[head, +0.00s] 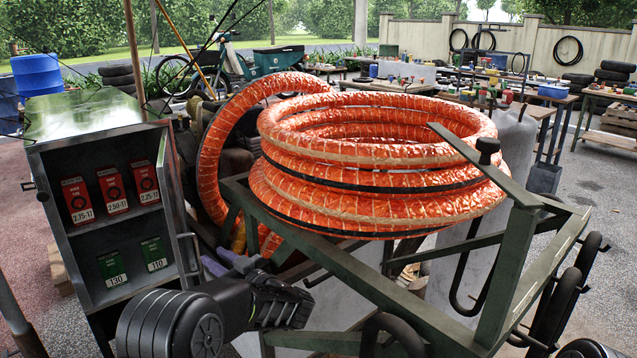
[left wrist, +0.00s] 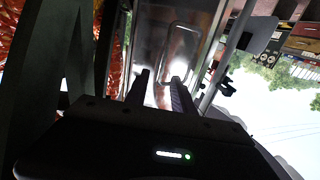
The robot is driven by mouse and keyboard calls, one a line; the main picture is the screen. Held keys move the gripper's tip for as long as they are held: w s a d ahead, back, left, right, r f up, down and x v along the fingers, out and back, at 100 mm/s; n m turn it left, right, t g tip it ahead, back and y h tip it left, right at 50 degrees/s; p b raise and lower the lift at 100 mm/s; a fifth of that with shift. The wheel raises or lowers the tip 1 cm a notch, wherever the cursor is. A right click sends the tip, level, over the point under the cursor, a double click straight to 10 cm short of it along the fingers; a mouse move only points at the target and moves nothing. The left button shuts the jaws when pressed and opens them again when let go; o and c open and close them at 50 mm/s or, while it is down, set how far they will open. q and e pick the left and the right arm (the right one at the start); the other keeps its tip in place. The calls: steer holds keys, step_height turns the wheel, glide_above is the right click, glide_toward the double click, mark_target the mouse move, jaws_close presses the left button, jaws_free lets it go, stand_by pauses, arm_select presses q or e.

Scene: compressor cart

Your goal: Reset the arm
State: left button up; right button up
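My left gripper (head: 284,303) is at the lower left of the middle in the head view, beside the green metal frame and low in front of the orange hose coils. A shiny metal panel (left wrist: 168,50) lies beyond the fingers. My right gripper is not in view.
Orange hose coils (head: 370,150) rest above the green cart frame (head: 340,268), close to my left arm. A cabinet (head: 88,140) with boxed inner tubes stands at left. Black hooks (head: 560,300) stick out at right. Tables (head: 390,87) stand behind.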

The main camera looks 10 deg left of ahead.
arm_select(q)
steer(key=d+f+m+t+h+p, duration=0.1)
steer(key=d+f+m+h+p, duration=0.15)
steer(key=f, duration=0.35)
steer(key=d+f+m+t+h+p, duration=0.1)
steer(key=d+f+m+t+h, duration=0.1)
steer(key=f+m+h, duration=0.3)
steer(key=s+d+f+g+h+p, duration=0.1)
steer(key=s+d+f+g+h, duration=0.15)
steer(key=s+d+f, duration=0.35)
steer(key=s+d+f+g+h+p, duration=0.1)
steer(key=s+d+f+h, duration=0.3)
steer(key=f, duration=0.5)
steer(key=s+d+f+g+h+p, duration=0.1)
steer(key=s+d+g, duration=0.1)
steer(key=s, duration=0.8)
steer(key=s+d+f+m+g+h+p, duration=0.1)
steer(key=s+d, duration=0.4)
steer(key=s, duration=0.5)
steer(key=s+d+f+m+g+h+p, duration=0.1)
steer(key=s+d+f+g+h, duration=0.2)
steer(key=s, duration=0.8)
steer(key=shift+d+g, duration=0.5)
steer(key=shift+g, duration=0.75)
steer(key=shift+w, duration=0.1)
